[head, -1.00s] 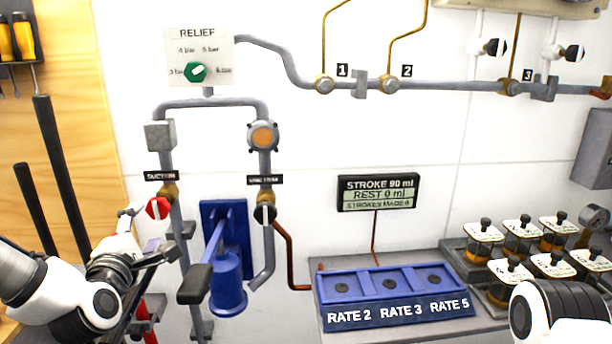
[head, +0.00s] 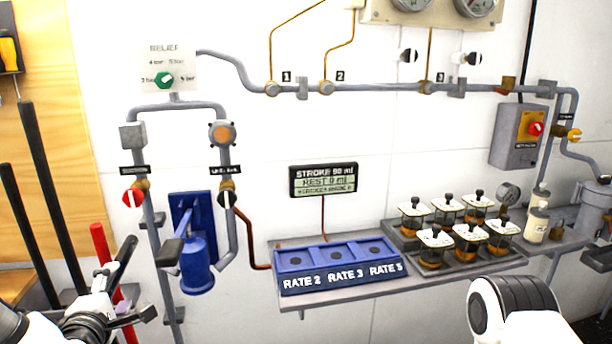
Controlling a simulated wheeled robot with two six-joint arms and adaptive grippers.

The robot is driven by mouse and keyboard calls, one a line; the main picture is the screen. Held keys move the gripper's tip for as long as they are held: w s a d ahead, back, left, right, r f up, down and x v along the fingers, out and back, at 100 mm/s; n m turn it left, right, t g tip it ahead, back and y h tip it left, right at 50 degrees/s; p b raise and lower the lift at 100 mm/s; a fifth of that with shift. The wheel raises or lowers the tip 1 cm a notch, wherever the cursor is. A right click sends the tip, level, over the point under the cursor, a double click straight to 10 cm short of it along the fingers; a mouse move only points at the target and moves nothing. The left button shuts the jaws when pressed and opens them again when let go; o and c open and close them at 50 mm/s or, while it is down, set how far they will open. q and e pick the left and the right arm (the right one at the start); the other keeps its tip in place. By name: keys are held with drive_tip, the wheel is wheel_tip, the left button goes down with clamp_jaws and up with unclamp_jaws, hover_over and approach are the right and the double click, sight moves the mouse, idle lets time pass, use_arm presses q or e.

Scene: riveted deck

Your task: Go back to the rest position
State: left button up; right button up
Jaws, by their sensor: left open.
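My left gripper (head: 128,285) is at the lower left of the head view, below the red suction valve knob (head: 132,198). Its jaws are open and nothing shows between them. It is apart from the blue hand pump (head: 197,262), which stands to its right. My right arm shows at the lower right as a white and black link; its gripper is outside the picture.
The blue rate tray (head: 340,281) with three empty-looking sockets sits on the wall shelf (head: 372,290). Several lidded jars (head: 470,240) stand right of it. A red bar (head: 103,245) and black-handled bars lean at the left. Pipes and a grey switch box (head: 518,137) line the wall.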

use_arm(q)
drive_tip(key=s+d+f+m+g+h, duration=0.1)
drive_tip(key=s+d+f+m+g, duration=0.2)
drive_tip(key=f, duration=0.6)
drive_tip(key=s+d+f+m+g+h+p, duration=0.1)
drive_tip(key=s+d+f+m+g, duration=0.1)
drive_tip(key=s+f, duration=0.5)
drive_tip(key=s+d+f+m+g+h, duration=0.1)
drive_tip(key=s+d+f+m+g, duration=0.15)
drive_tip(key=f, duration=0.75)
drive_tip(key=s+d+f+m+g, duration=0.2)
drive_tip(key=s+f+m+g, duration=0.2)
drive_tip(key=s+m, duration=0.3)
drive_tip(key=s+d+f+m+g, duration=0.2)
drive_tip(key=s+f+m+g, duration=0.2)
drive_tip(key=s+m, duration=0.3)
drive_tip(key=s+f, duration=0.1)
drive_tip(key=s, duration=0.4)
drive_tip(key=shift+f+h, duration=0.3)
drive_tip(key=shift+f, duration=0.05)
drive_tip(key=shift+w, duration=0.1)
